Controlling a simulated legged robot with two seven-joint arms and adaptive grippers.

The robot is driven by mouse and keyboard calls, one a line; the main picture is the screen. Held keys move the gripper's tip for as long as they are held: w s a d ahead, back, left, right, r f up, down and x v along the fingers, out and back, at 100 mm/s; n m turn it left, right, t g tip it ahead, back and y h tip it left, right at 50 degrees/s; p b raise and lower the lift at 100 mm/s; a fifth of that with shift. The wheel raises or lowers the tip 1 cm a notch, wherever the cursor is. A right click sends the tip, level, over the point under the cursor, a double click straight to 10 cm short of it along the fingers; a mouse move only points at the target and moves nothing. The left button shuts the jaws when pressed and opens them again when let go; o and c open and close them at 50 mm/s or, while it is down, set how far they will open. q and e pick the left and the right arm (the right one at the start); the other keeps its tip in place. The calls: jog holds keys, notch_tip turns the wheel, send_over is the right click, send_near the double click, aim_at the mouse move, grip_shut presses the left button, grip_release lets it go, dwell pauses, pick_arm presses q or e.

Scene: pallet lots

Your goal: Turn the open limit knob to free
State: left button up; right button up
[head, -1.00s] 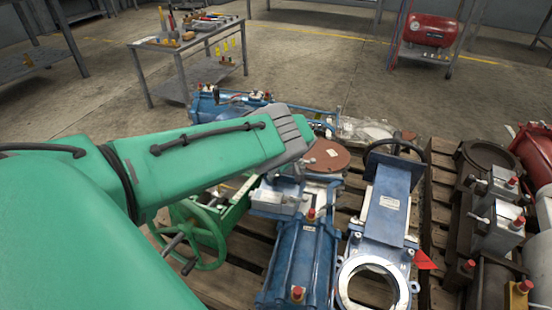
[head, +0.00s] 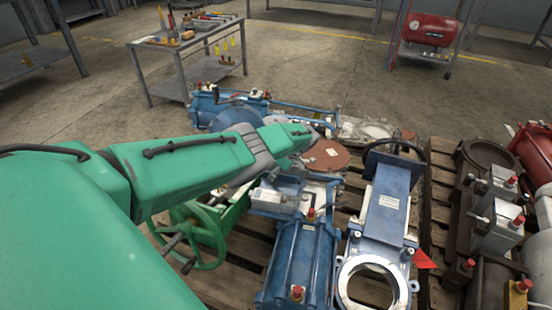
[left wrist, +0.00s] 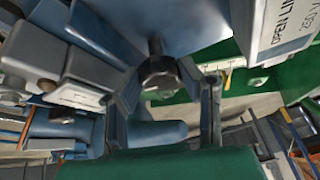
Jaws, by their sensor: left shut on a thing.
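The open limit knob (left wrist: 158,72) is a small dark round knob on a blue-grey housing, near the middle of the left wrist view. A white label (left wrist: 284,28) reading "OPEN LI…" and "250 V" is at the upper right of that view. My left gripper (left wrist: 168,84) has one finger on each side of the knob and is shut on it. The knob's pointer and setting cannot be read. In the head view my green left arm reaches over the blue valve equipment, and its own wrist hides the fingertips and the knob. My right gripper is not in view.
A blue gate valve (head: 388,212) and a blue actuator (head: 300,258) lie close together on a wooden pallet (head: 237,272). A green handwheel (head: 205,243) stands below my arm. More valves crowd the right. Open floor lies behind, with a tool table (head: 183,52).

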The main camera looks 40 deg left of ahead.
pick_arm(q)
jog(key=shift+w+d, duration=0.1)
jog(key=shift+d, duration=0.1)
jog(key=o, duration=1.1)
jog(key=shift+a, duration=0.1)
jog(key=shift+d+f+m, duration=0.2)
jog(key=shift+m, duration=0.3)
